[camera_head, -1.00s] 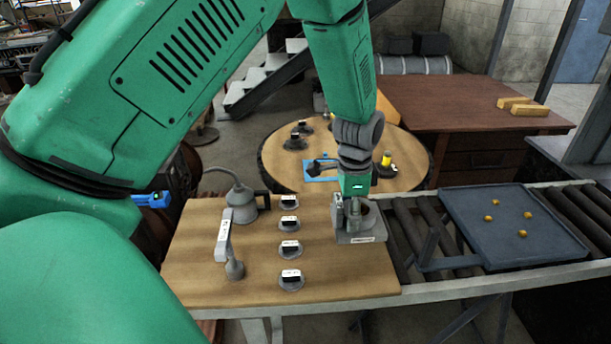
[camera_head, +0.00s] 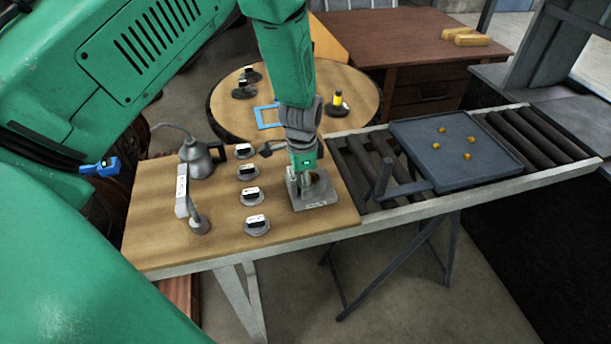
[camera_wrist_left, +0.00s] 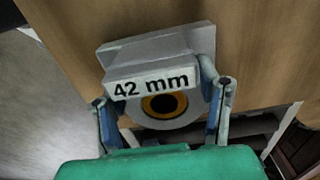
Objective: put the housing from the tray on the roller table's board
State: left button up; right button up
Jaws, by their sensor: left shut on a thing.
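The grey housing (camera_head: 316,197) has a flat base and a round bore with an orange-brown ring. Its label reads "42 mm" in the left wrist view (camera_wrist_left: 152,84). My left gripper (camera_head: 305,168) is shut on it, with a finger on each side in the left wrist view (camera_wrist_left: 163,108). The housing is upright over the right part of the wooden board (camera_head: 285,235), on or just above it; I cannot tell if it touches. The blue-grey tray (camera_head: 484,166) lies on the rollers to the right, with several small brass pieces on it.
Several round grey pieces with white labels (camera_head: 249,197) stand in a row left of the housing. An oil can (camera_head: 200,160) and a labelled stand (camera_head: 183,190) are further left. Bare rollers (camera_head: 360,172) lie between board and tray. A round table (camera_head: 350,115) stands behind.

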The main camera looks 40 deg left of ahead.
aim_at(299, 178)
pick_arm(q)
jog(key=shift+a, duration=0.25)
jog(key=o, duration=1.7)
jog(key=shift+a, duration=0.2)
jog(key=shift+s+a, duration=0.1)
jog(key=shift+d+r, duration=0.2)
jog(key=shift+d, duration=0.2)
jog(key=r, duration=0.4)
jog(key=shift+d+r, duration=0.15)
jog(key=shift+d, duration=0.15)
notch_tip(299, 178, up, 7)
jog(key=shift+a+r+b, duration=0.15)
jog(key=shift+r+b, duration=0.05)
jog(key=shift+b, duration=0.35)
pick_arm(e)
jog(key=shift+a+f, duration=0.1)
jog(key=shift+f, duration=0.4)
